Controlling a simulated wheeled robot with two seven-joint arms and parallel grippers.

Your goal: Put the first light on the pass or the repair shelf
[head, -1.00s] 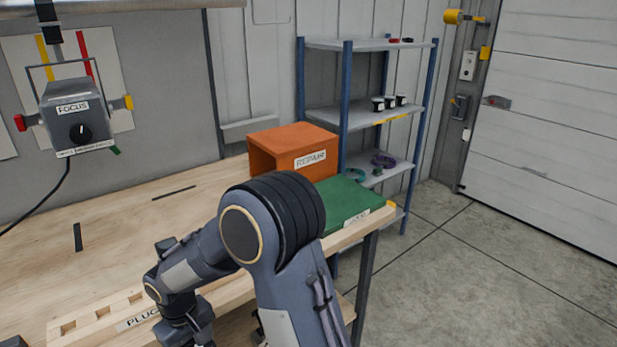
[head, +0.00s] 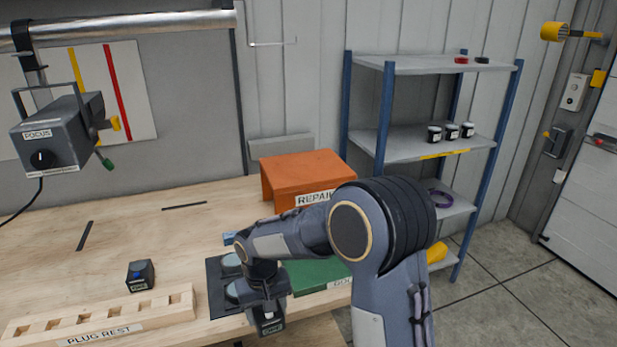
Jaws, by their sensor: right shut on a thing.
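A grey light (head: 55,132) with a FOCUS label, a knob and yellow and green screws hangs from the pipe at the upper left. The orange repair shelf (head: 305,167) stands at the back right of the bench, partly behind my right arm. A green mat (head: 312,274) lies in front of it, its label mostly hidden by my arm. My right gripper (head: 267,312) points down at the bench's front edge, shut on a small dark block (head: 269,326) with a pale label. My left gripper is not in view.
A black plug-like block (head: 140,275) stands behind the wooden plug rest (head: 100,317). A dark pad (head: 218,290) with round discs lies beside my right gripper. A blue rack (head: 384,130) with jars stands at the right. The bench's middle left is mostly clear.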

